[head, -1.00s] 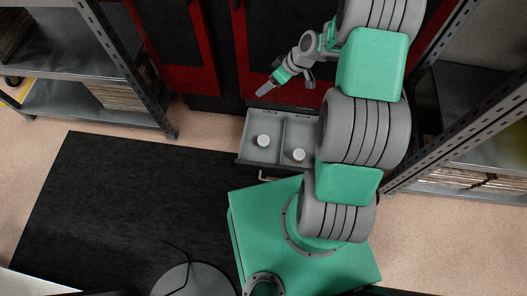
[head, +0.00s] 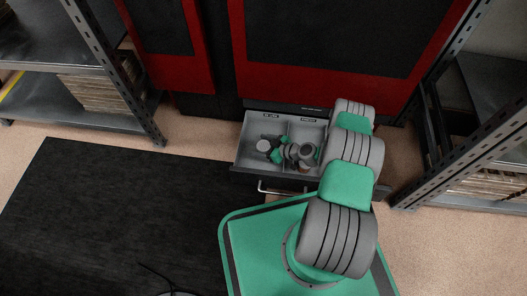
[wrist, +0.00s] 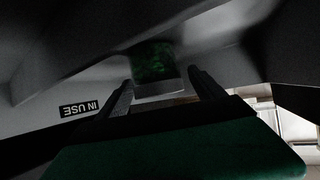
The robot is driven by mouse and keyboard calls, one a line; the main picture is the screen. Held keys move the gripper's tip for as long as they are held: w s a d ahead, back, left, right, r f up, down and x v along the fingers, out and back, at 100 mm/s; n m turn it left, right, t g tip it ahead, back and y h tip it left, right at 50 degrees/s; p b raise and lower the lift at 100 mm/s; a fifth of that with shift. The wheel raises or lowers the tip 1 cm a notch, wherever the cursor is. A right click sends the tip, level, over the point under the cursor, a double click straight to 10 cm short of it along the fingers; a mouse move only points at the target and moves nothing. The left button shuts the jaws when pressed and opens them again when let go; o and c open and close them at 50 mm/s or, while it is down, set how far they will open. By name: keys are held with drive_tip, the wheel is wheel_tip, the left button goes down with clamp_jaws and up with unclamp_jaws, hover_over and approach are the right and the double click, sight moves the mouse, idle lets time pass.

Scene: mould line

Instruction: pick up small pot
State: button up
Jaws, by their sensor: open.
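A small pot (head: 263,146) with a pale grey round top stands in the left compartment of the open drawer. My gripper (head: 272,147) is low in the drawer, just right of this pot. In the wrist view, a pot (wrist: 155,66) with a dark, greenish side and a pale lower rim shows just ahead of and between the fingertips of my gripper (wrist: 162,84). The fingers are apart, and I cannot tell whether they touch it. A second pot in the right compartment is mostly hidden by my arm.
The grey drawer (head: 239,160) has a divider, a front handle and labels on its back wall; an "IN USE" label (wrist: 80,109) shows upside down in the wrist view. Red-framed dark panels (head: 335,85) stand behind. Shelving (head: 100,60) stands left, more right.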

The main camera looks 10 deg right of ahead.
drive_tip(key=shift+w+a+f, duration=0.3)
drive_tip(key=shift+w+a, duration=0.1)
drive_tip(key=shift+c, duration=0.4)
drive_tip(key=c, duration=1.4)
drive_tip(key=shift+c, duration=0.3)
drive_tip(key=shift+r, duration=0.15)
